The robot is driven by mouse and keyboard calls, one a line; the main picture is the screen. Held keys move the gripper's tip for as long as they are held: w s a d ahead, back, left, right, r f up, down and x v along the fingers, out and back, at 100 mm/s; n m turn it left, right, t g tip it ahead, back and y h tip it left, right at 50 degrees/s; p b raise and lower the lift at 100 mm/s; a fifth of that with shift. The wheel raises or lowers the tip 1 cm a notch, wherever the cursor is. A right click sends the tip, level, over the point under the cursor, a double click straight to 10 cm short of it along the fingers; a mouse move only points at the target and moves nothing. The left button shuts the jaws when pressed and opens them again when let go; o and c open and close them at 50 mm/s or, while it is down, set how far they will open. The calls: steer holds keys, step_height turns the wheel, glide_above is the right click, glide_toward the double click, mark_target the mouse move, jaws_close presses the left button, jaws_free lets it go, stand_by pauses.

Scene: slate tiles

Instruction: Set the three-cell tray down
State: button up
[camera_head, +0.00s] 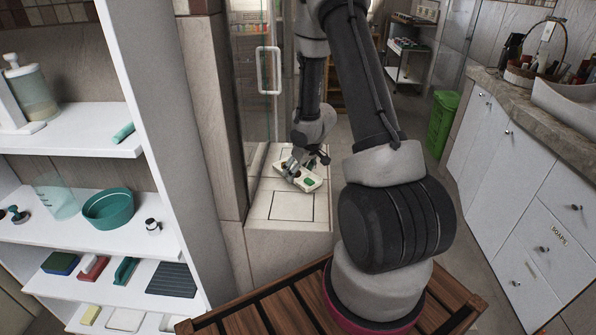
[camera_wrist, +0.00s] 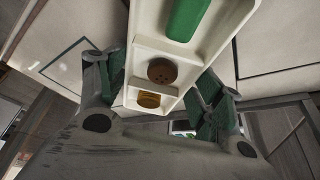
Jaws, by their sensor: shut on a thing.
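The three-cell tray (camera_head: 312,183) is cream white and sits in my gripper over the pale tiled ledge beside the glass door. In the wrist view the tray (camera_wrist: 219,50) spans the space between the fingers. Its cells hold a green block (camera_wrist: 188,18), a dark brown round thing (camera_wrist: 162,71) and an amber round thing (camera_wrist: 149,99). My gripper (camera_head: 300,168) is shut on the tray; both fingers show in the wrist view (camera_wrist: 160,85). I cannot tell whether the tray touches the ledge below.
The ledge (camera_head: 265,212) has a dark-outlined square (camera_head: 292,206) on its front part, which is bare. The glass door with a white handle (camera_head: 268,70) stands to the left. White shelves (camera_head: 75,217) with bath items are at left; a cabinet (camera_head: 510,170) is at right.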

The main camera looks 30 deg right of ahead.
steer(key=shift+f, duration=0.25)
steer(key=o, duration=0.6)
steer(key=shift+f, duration=0.1)
steer(key=o, duration=0.5)
steer(key=shift+c, duration=0.2)
